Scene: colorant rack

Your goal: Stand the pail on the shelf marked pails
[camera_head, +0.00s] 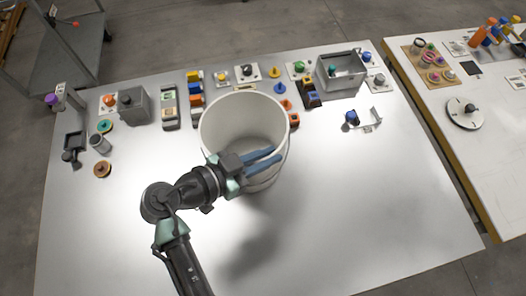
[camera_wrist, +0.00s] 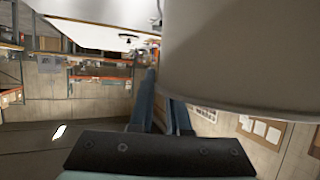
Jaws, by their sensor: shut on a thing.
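The pail (camera_head: 228,118) is a large off-white bucket with its open mouth up, in the middle of the head view. It also fills the upper right of the wrist view (camera_wrist: 245,60). My gripper (camera_head: 266,160) reaches across the near side of the pail with its blue fingers, which also show in the wrist view (camera_wrist: 165,112). It is shut on the pail; the exact spot of the grip is hard to see. The pail seems raised, with a shadow on the table below it. I cannot make out any shelf marked pails.
Small coloured fixtures and a grey open box (camera_head: 340,82) line the back of the white table (camera_head: 370,220). The table's front right is clear. A second table (camera_head: 450,115) stands at right, a grey rack (camera_head: 65,60) at upper left. Shelving (camera_wrist: 98,75) shows in the wrist view.

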